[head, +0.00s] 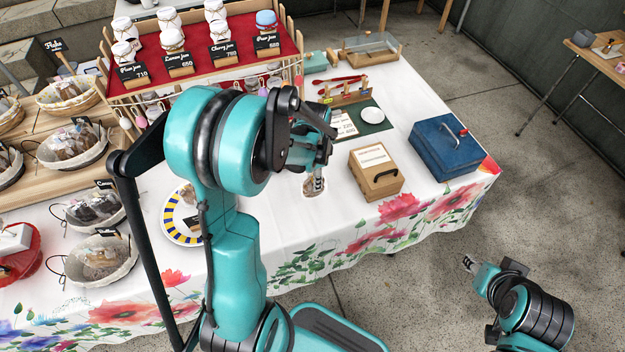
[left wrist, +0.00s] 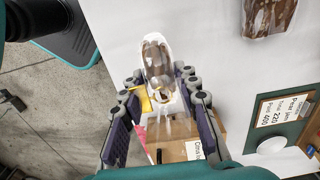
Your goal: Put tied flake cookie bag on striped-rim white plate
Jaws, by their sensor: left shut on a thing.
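My left gripper (head: 317,172) is shut on a clear cookie bag (head: 313,187), above the white table beside the wooden box. In the left wrist view, the bag (left wrist: 157,62) shows brown contents and a yellowish tie, between the fingers of the left gripper (left wrist: 158,115). I cannot tell whether the bag touches the cloth. The striped-rim white plate (head: 170,233), with a blue and yellow rim, lies to the left, partly hidden by my left arm. Something brown and a dark card show at its right side. My right gripper (head: 469,263) is off the table at the right; its jaws are unclear.
A wooden box (head: 376,175) and a blue box (head: 441,150) stand to the right. A green mat (head: 375,125) lies behind. Baskets of bags (head: 95,255) and a jam rack (head: 205,75) fill the left and back. Another brown bag (left wrist: 268,16) shows in the wrist view.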

